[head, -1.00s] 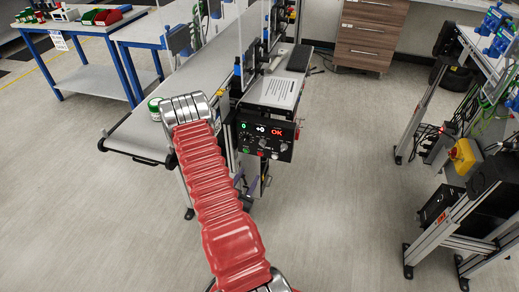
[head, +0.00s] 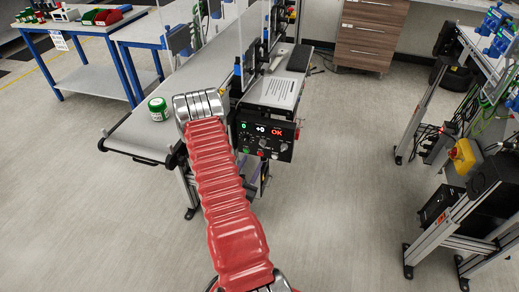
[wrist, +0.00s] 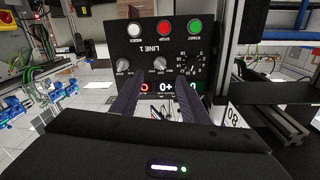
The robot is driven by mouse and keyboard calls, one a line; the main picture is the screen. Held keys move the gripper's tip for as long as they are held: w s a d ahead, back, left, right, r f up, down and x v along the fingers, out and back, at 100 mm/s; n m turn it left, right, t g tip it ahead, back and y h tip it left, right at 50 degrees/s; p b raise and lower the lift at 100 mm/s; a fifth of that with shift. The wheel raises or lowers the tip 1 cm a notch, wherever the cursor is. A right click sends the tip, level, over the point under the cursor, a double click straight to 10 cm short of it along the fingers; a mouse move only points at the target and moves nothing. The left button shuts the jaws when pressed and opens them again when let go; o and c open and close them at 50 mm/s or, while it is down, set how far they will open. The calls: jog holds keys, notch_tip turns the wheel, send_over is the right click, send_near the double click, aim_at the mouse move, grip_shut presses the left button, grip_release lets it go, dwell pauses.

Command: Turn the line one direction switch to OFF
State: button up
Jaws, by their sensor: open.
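The black LINE 1 control panel (head: 264,138) faces me at the front end of the belt conveyor. It appears upside down in the wrist view (wrist: 110,52). It has two grey knobs, the outer knob (wrist: 123,66) and the middle knob (wrist: 159,65), plus a numbered dial (wrist: 195,65). Their small labels are unreadable, so I cannot tell which one is the direction switch. In the head view my arm hides the gripper.
Green, red and white buttons line the panel. A green-lidded jar (head: 158,109) stands on the conveyor belt (head: 138,132), left of my arm. A printed sheet (head: 281,92) lies above the panel. Open floor lies in front and right; a metal frame (head: 465,225) stands at far right.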

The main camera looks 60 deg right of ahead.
aim_at(262, 144)
jog(key=d, duration=0.6)
jog(key=w+d, duration=0.1)
jog(key=d, duration=0.3)
jog(key=shift+c, duration=0.3)
